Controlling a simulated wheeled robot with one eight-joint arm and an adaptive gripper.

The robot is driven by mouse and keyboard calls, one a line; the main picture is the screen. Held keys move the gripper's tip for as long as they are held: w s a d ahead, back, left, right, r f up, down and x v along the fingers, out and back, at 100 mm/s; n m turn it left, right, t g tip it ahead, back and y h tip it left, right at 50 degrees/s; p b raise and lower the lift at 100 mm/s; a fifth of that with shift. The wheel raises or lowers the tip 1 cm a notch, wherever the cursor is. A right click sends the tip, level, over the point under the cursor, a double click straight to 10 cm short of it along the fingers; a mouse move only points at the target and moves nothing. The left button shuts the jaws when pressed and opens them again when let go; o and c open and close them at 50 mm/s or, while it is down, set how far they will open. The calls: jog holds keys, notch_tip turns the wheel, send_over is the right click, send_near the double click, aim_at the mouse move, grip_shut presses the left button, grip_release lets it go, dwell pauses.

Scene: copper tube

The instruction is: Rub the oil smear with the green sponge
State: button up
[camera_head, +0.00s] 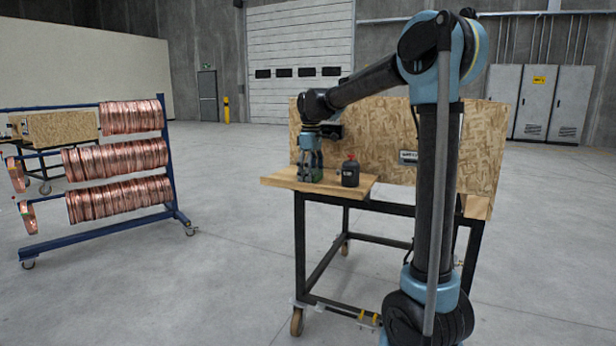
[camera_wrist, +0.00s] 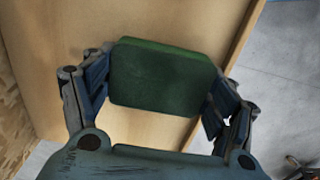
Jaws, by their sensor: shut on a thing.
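The green sponge (camera_wrist: 162,77) is between the fingers of my gripper (camera_wrist: 160,85) in the wrist view, and the gripper is shut on it. In the head view my gripper (camera_head: 311,172) points down over the left part of the wooden tabletop (camera_head: 283,180), with the green sponge (camera_head: 317,170) between its fingers. I cannot tell whether the sponge touches the wood. The wrist view shows bare wood (camera_wrist: 200,22) around the sponge. No oil smear shows in either view; it may be hidden under the sponge or the gripper.
An upright chipboard panel (camera_head: 385,135) rises behind. A blue rack (camera_head: 170,160) with copper tube coils (camera_head: 115,158) stands at the left. The floor between is clear.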

aim_at(318, 173)
jog(key=shift+s+d+f, duration=0.1)
jog(key=shift+s+d, duration=0.2)
jog(key=shift+d, duration=0.4)
jog(key=shift+s+d+f, duration=0.1)
jog(key=shift+s+d, duration=0.15)
jog(key=shift+d, duration=0.45)
jog(key=shift+s+d+r, duration=0.1)
jog(key=shift+s+d, duration=0.15)
jog(key=shift+d, duration=0.45)
jog(key=shift+s+d+r, duration=0.1)
jog(key=shift+s+d, duration=0.1)
jog(key=shift+d, duration=0.5)
jog(key=shift+r, duration=3)
jog(key=shift+r, duration=0.1)
jog(key=shift+r, duration=1.4)
jog(key=shift+s, duration=0.1)
